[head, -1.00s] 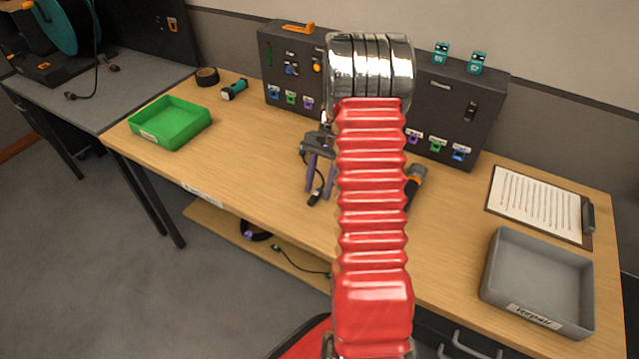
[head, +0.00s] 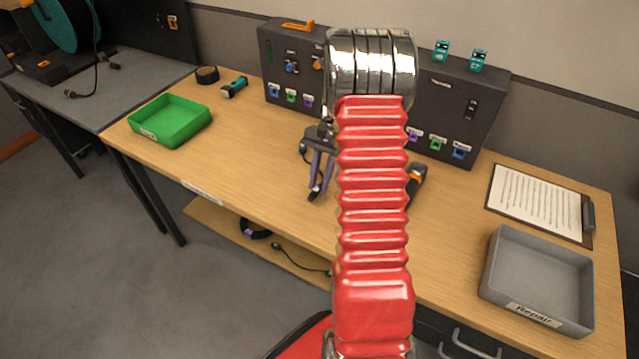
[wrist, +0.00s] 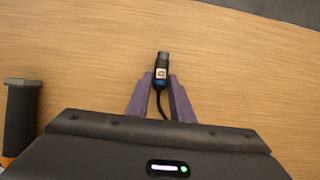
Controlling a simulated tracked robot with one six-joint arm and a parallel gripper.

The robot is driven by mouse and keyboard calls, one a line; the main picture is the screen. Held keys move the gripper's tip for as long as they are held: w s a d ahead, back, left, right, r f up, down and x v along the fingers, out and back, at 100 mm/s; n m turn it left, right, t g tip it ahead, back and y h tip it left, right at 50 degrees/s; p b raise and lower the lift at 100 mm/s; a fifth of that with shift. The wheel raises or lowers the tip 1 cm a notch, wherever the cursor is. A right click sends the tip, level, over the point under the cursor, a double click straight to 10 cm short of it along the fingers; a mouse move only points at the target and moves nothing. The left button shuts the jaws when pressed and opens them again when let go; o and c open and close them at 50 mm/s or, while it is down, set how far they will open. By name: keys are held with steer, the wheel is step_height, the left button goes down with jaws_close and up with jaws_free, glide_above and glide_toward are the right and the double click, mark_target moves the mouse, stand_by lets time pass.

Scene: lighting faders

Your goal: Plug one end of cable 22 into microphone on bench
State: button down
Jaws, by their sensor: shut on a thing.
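My gripper (head: 318,190) has purple fingers and hangs over the bench, left of my red arm in the head view. It also shows in the wrist view (wrist: 161,82), shut on a dark cable plug (wrist: 161,66). The plug has a small pale label, too small to read, and a blue band. Its black cable (wrist: 159,105) runs back between the fingers. The microphone (head: 415,180), dark with an orange band, lies on the bench right of my arm, which partly hides it. In the wrist view the microphone (wrist: 22,115) is at the left edge, apart from the plug.
A dark panel (head: 440,105) with coloured sockets stands at the bench's back. A green tray (head: 170,133) is left, a grey Repair tray (head: 540,285) and clipboard (head: 535,200) right. A cable (head: 300,262) lies on the shelf below. The wood (head: 250,150) left of my gripper is clear.

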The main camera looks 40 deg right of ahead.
mark_target(316, 189)
steer(key=shift+r, duration=2)
